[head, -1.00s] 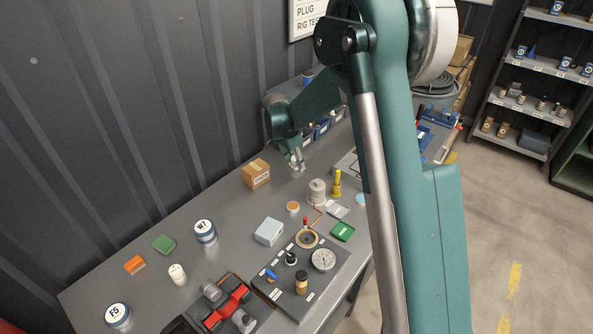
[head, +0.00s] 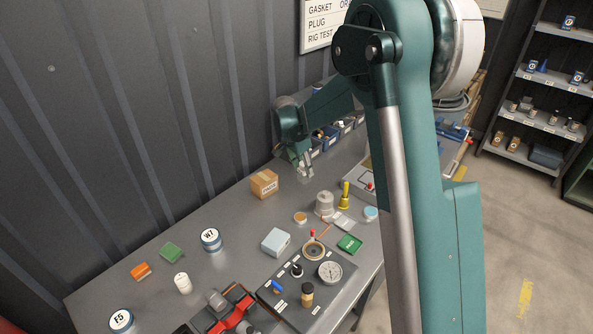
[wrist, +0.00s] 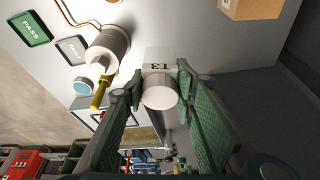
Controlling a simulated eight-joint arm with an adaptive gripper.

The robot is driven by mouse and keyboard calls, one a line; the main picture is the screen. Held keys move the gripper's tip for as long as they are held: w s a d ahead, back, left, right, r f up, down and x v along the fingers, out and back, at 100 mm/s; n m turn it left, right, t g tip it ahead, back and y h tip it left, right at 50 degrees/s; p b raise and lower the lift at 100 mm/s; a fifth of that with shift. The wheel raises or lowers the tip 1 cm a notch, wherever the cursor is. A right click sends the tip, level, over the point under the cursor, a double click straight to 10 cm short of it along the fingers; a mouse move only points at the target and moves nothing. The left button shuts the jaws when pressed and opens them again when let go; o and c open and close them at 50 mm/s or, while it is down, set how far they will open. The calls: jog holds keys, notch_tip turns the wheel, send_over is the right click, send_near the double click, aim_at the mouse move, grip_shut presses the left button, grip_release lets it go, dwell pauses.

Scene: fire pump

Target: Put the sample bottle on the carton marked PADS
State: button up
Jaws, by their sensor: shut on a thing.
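The sample bottle (wrist: 160,91) has a white round cap and a pale body with a dark mark that looks like T3. My gripper (wrist: 160,84) is shut on it, with a finger on each side. In the head view my gripper (head: 304,172) is above the bench, to the right of and slightly beyond the carton marked PADS (head: 264,184). The bottle there is small and pale between the fingers. The brown carton stands on the bench near the wall; a part of it shows at the top right of the wrist view (wrist: 251,8).
A grey cylinder (head: 325,204) and a yellow-handled tool (head: 345,195) stand right of the carton. A pale blue box (head: 276,242), tins and a gauge panel (head: 330,272) lie nearer. Blue bins (head: 333,134) line the back.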

jog(key=w+a+r+n+p, duration=0.1)
jog(key=a+r, duration=0.3)
jog(key=a, duration=0.4)
jog(key=w+a+r+n+p, duration=0.1)
jog(key=w+a+r, duration=0.3)
jog(key=a, duration=0.5)
jog(key=shift+w+r+n+t+p, duration=0.3)
jog(key=shift+r+p, duration=0.05)
send_over(264, 176)
notch_tip(264, 176, down, 6)
jog(key=shift+f, duration=0.15)
jog(key=shift+s+a, duration=0.1)
jog(key=shift+f+p, duration=0.35)
jog(key=shift+f, duration=1.5)
jog(key=shift+f, duration=0.1)
